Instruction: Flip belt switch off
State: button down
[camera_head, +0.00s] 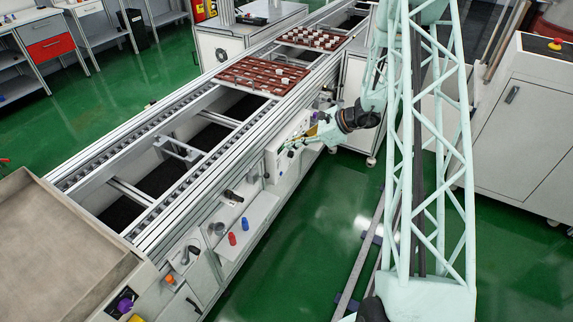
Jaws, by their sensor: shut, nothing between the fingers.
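My gripper (291,148) is at the side of the conveyor, at the end of my pale green arm. Its tips are at or very close to a white control panel (272,165) on the conveyor's side. The fingers look closed together with nothing held. Whether they touch the panel cannot be told. The belt switch is too small to make out and may be hidden behind the gripper. The conveyor (165,210) runs from lower left to upper right.
Brown trays (250,76) with small white pieces sit on the conveyor. A red cup (232,239) and a blue cup (245,223) stand on a side shelf (262,208). A grey cabinet (505,130) stands at right. Green floor (300,265) is open in front of the conveyor.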

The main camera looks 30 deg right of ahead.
jog(key=d+f+m, duration=0.2)
jog(key=d+f, duration=0.2)
jog(key=f, duration=0.3)
jog(key=s+d+f+m+t+h, duration=0.1)
jog(key=d+f+m, duration=0.1)
jog(key=d+f, duration=0.2)
notch_tip(320, 180, down, 3)
jog(key=shift+d+r+h, duration=0.15)
jog(key=shift+d+h, duration=0.15)
jog(key=shift+d, duration=0.1)
jog(key=shift+w+a, duration=0.1)
jog(key=b, duration=0.2)
send_near(280, 165)
jog(key=shift+d+x, duration=0.1)
jog(key=shift+x, duration=1.4)
jog(key=shift+d+x, duration=0.15)
jog(key=shift+x, duration=1.35)
